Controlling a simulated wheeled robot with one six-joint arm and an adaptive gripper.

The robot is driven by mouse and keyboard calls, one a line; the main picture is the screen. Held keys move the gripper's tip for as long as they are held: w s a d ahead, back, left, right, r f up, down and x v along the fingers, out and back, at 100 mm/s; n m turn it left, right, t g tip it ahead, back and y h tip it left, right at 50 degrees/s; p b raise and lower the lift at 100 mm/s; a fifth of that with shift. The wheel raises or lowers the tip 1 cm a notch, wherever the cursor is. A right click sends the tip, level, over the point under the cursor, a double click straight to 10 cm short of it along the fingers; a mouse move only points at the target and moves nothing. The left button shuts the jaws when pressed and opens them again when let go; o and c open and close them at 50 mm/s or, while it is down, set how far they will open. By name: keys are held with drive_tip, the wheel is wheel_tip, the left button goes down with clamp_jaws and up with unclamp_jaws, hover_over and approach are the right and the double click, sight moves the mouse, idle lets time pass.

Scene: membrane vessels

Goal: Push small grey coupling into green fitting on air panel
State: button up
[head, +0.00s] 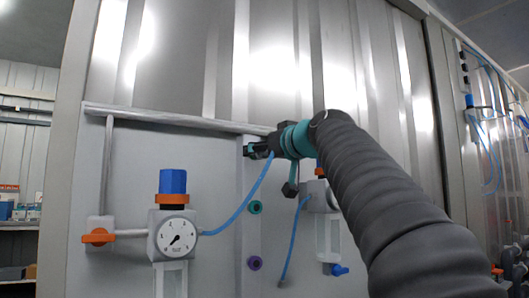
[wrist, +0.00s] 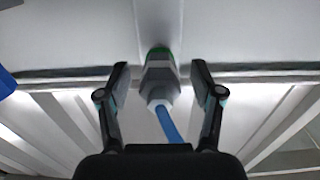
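The small grey coupling (wrist: 161,78) shows in the wrist view with a blue hose (wrist: 169,125) leaving its near end. Its far end meets the green fitting (wrist: 159,52), of which only a rim shows; how deep it sits I cannot tell. My gripper (wrist: 160,73) is open, one finger on each side of the coupling, with a visible gap on both sides. In the head view my gripper (head: 258,150) is at the upper part of the panel strip and hides the coupling and that fitting. The blue hose (head: 240,209) runs down left to the gauge unit.
A gauge regulator (head: 176,237) with a blue knob stands left, beside an orange-handled valve (head: 98,237). A second hose (head: 292,240) hangs from a unit at right. A rail (head: 175,119) crosses above.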

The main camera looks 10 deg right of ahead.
drive_tip(key=v, duration=1.2)
idle(0.6)
drive_tip(key=d+f+m+g+h, duration=0.2)
drive_tip(key=f+m+g, duration=0.1)
drive_tip(key=f, duration=1)
drive_tip(key=d+f+m+g+h, duration=0.2)
drive_tip(key=f+m+g, duration=0.1)
drive_tip(key=f, duration=1)
drive_tip(key=s+a+f+g, duration=0.2)
drive_tip(key=s+f, duration=0.4)
drive_tip(key=f, duration=0.4)
drive_tip(key=s+a+f+n+g+h, duration=0.1)
drive_tip(key=s+a+f, duration=0.1)
drive_tip(key=s+f, duration=0.5)
drive_tip(key=s+a+f+n+g, duration=0.1)
drive_tip(key=s+a+f+g, duration=0.1)
drive_tip(key=s+f, duration=0.5)
drive_tip(key=shift+a+f+g+h, duration=0.3)
drive_tip(key=shift+a+f, duration=0.25)
drive_tip(key=shift+f, duration=2.6)
